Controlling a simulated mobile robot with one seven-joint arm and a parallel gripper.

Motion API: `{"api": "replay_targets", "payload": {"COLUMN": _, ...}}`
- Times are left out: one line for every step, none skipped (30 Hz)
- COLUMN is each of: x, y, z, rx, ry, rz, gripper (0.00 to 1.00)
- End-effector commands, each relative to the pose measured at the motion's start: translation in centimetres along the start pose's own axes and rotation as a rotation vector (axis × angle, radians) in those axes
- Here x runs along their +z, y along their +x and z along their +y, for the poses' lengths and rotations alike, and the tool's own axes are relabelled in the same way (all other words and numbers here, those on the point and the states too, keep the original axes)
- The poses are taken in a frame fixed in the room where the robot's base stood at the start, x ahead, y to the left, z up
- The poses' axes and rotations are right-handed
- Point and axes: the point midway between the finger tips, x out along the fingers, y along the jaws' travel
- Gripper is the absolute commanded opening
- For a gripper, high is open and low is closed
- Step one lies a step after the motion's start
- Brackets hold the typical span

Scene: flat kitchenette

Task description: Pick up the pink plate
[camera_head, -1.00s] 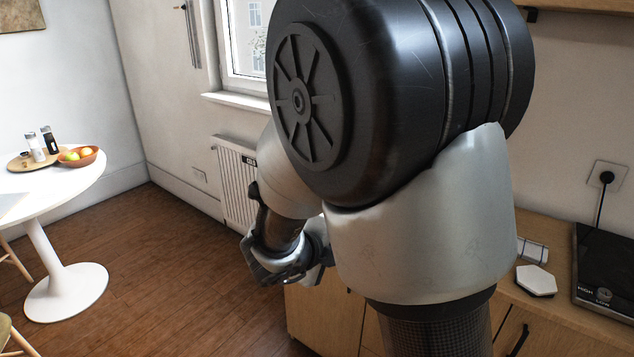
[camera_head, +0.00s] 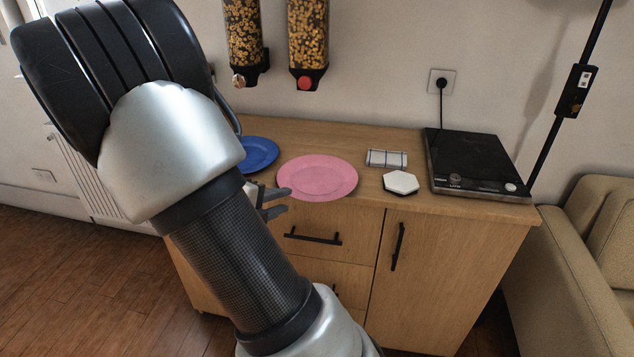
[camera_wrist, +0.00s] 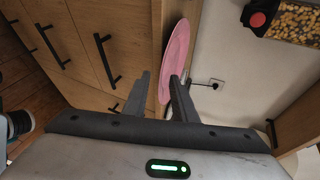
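The pink plate (camera_head: 318,177) lies flat on the wooden counter, near its front edge. My gripper (camera_head: 287,200) is just off the plate's left front rim, partly hidden behind my arm. In the wrist view the pink plate (camera_wrist: 175,62) appears edge-on and tilted by the camera's angle. Its near rim shows in the gap between the two fingers of my gripper (camera_wrist: 160,85). The fingers are apart with nothing gripped. I cannot tell whether a finger touches the plate.
A blue plate (camera_head: 259,153) lies left of the pink one, partly covered by my arm. A folded cloth (camera_head: 387,159), a white hexagonal coaster (camera_head: 401,182) and a black hob (camera_head: 474,162) are to the right. Two cereal dispensers (camera_head: 308,40) hang above. Drawer handles (camera_head: 312,238) stick out below.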

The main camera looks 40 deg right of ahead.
Motion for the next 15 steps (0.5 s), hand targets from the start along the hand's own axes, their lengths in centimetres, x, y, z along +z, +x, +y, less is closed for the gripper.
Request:
{"api": "replay_targets", "payload": {"x": -0.1, "y": 0.4, "z": 0.0, "rx": 0.000, "ry": 0.001, "rz": 0.002, "gripper": 0.25}}
{"api": "replay_targets", "payload": {"x": -0.1, "y": 0.7, "z": 0.0, "rx": -0.001, "ry": 0.002, "rz": 0.003, "gripper": 0.25}}
{"api": "replay_targets", "payload": {"x": -0.3, "y": 1.2, "z": -0.1, "rx": -0.001, "ry": 0.002, "rz": 0.004, "gripper": 0.25}}
{"api": "replay_targets", "payload": {"x": -0.3, "y": 1.6, "z": -0.1, "rx": -0.002, "ry": 0.002, "rz": 0.004, "gripper": 0.25}}
{"api": "replay_targets", "payload": {"x": -0.4, "y": 2.1, "z": -0.1, "rx": -0.001, "ry": 0.002, "rz": 0.004, "gripper": 0.25}}
{"api": "replay_targets", "payload": {"x": -0.5, "y": 2.8, "z": -0.2, "rx": -0.001, "ry": 0.003, "rz": 0.004, "gripper": 0.25}}
{"api": "replay_targets", "payload": {"x": -0.5, "y": 3.2, "z": -0.3, "rx": -0.002, "ry": 0.002, "rz": 0.004, "gripper": 0.25}}
{"api": "replay_targets", "payload": {"x": -0.6, "y": 3.7, "z": -0.3, "rx": -0.001, "ry": 0.002, "rz": 0.004, "gripper": 0.25}}
{"api": "replay_targets", "payload": {"x": -0.5, "y": 4.2, "z": -0.3, "rx": -0.001, "ry": 0.001, "rz": 0.003, "gripper": 0.25}}
{"api": "replay_targets", "payload": {"x": -0.5, "y": 4.5, "z": -0.3, "rx": -0.001, "ry": 0.000, "rz": 0.003, "gripper": 0.25}}
{"api": "replay_targets", "payload": {"x": -0.5, "y": 4.8, "z": -0.3, "rx": -0.001, "ry": 0.000, "rz": 0.002, "gripper": 0.25}}
{"api": "replay_targets", "payload": {"x": -0.5, "y": 5.0, "z": -0.4, "rx": -0.001, "ry": 0.000, "rz": 0.002, "gripper": 0.25}}
{"api": "replay_targets", "payload": {"x": -0.5, "y": 5.2, "z": -0.4, "rx": 0.000, "ry": 0.000, "rz": 0.002, "gripper": 0.25}}
{"api": "replay_targets", "payload": {"x": -0.5, "y": 5.2, "z": -0.5, "rx": 0.000, "ry": 0.001, "rz": 0.001, "gripper": 0.25}}
{"api": "replay_targets", "payload": {"x": -0.5, "y": 5.3, "z": -0.5, "rx": 0.000, "ry": 0.001, "rz": 0.001, "gripper": 0.25}}
